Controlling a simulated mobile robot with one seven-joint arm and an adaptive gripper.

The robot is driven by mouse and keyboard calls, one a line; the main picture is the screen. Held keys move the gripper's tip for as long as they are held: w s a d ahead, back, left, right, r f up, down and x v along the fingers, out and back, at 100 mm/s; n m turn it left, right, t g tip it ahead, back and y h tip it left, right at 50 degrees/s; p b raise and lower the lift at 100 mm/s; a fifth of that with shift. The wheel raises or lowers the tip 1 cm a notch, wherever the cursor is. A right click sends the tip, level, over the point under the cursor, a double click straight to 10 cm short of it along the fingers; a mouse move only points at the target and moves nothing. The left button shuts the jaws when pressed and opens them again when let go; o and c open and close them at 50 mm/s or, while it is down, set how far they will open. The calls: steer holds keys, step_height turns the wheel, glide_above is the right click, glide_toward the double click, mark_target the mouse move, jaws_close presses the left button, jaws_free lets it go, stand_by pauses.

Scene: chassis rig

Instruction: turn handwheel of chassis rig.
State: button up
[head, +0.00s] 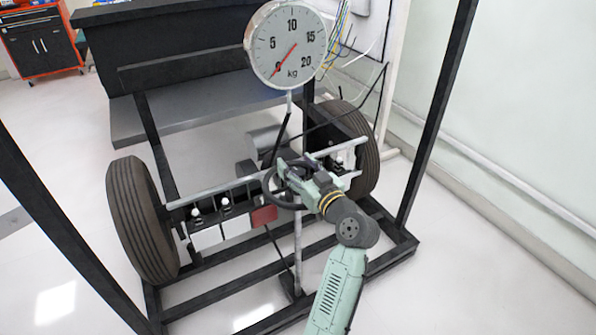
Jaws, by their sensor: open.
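The chassis rig is a black metal frame (247,318) with two black tires, a left one (140,220) and a right one (367,150). The handwheel (270,196) is a dark ring near the middle of the rig, in front of the axle. My gripper (284,172) is at the handwheel, over its upper right part, and is open. My gripper and wrist hide much of the wheel's right side. I cannot tell whether the fingers touch the rim. My green arm comes in from the bottom right.
A round dial gauge (287,45) marked in kg stands above the rig, its red needle near zero. Dark frame posts rise at the left and right (437,110). Colored cables hang behind the gauge. A black counter (165,45) stands behind. White floor is open at the right.

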mark_target(298, 171)
step_height(298, 171, up, 8)
steer(key=shift+r, duration=0.1)
stand_by(0.4)
